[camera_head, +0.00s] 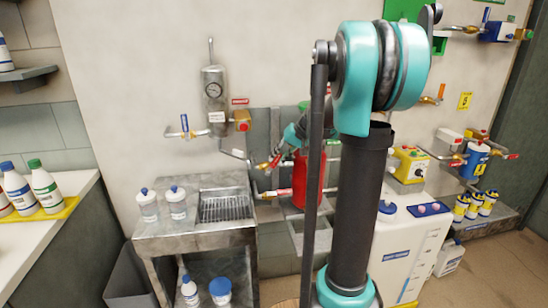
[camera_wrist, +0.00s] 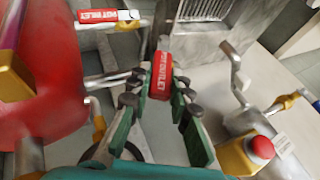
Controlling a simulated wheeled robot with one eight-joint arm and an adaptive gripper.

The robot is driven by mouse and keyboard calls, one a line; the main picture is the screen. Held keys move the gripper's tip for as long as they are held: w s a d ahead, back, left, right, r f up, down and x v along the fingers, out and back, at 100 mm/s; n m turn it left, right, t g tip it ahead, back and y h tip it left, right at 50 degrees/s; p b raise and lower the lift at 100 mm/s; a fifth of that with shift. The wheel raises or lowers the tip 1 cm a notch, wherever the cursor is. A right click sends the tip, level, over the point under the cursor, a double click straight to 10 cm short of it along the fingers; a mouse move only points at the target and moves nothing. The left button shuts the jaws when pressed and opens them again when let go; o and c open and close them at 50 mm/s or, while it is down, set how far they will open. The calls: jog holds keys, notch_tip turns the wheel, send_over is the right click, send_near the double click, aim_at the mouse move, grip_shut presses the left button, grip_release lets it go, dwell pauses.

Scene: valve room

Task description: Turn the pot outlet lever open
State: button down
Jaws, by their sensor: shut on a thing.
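The pot outlet lever (camera_wrist: 161,75) has a red, lettered handle and shows in the middle of the wrist view. My gripper (camera_wrist: 157,92) is shut on this handle, with one dark-tipped green finger on each side. The red pot (camera_wrist: 40,75) fills the left of the wrist view, with metal pipes beside it. In the head view the red pot (camera_head: 308,180) stands behind my arm, partly hidden by it. My gripper (camera_head: 272,160) reaches the pipework just left of the pot, and the lever is too small to make out clearly there.
A metal bench with a draining grate (camera_head: 224,206) and bottles stands left. A white tank (camera_head: 405,245) stands right of my arm.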

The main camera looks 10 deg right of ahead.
jog(key=shift+d+f+y, duration=0.35)
jog(key=shift+d+y, duration=0.15)
jog(key=shift+y, duration=0.3)
jog(key=c, duration=1.4)
grip_release()
jog(key=shift+o, duration=0.2)
jog(key=shift+r, duration=0.1)
jog(key=v, duration=1.2)
